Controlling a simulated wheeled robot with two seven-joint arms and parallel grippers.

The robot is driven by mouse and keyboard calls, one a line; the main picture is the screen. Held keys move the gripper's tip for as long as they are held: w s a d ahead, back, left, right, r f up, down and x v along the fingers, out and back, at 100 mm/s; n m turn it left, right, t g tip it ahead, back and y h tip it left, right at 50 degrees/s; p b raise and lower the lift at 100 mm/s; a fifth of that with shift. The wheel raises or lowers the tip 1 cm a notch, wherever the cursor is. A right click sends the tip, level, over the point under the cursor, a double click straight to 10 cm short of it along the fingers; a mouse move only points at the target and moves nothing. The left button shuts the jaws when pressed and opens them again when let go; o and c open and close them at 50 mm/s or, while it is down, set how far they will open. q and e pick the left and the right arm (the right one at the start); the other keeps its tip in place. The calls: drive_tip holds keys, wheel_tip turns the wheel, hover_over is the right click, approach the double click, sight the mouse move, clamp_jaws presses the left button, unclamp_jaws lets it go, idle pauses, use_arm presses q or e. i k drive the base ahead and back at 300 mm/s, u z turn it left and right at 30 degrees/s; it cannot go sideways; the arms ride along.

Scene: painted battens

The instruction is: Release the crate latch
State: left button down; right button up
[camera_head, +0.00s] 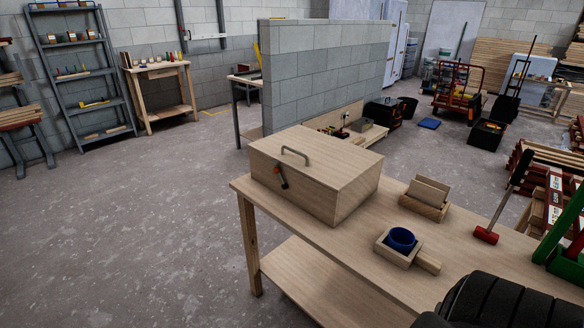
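The crate (335,185) is a closed wooden box on the near wooden table, at its left end. A grey metal handle (295,152) stands on its lid. Neither of my grippers shows in the head view, so nothing of mine is seen touching the crate or the latch.
The table (455,255) also bears a small wooden box with a blue cup (401,239), a slotted wooden block (427,196), a red-headed mallet (486,235) and a green tool carrier (562,255). A black ribbed object (510,303) fills the bottom right. Floor left of the table is clear.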

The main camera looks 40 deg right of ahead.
sight(276, 170)
drive_tip(key=z, duration=0.9)
drive_tip(key=i, duration=0.9)
drive_tip(key=z, duration=0.85)
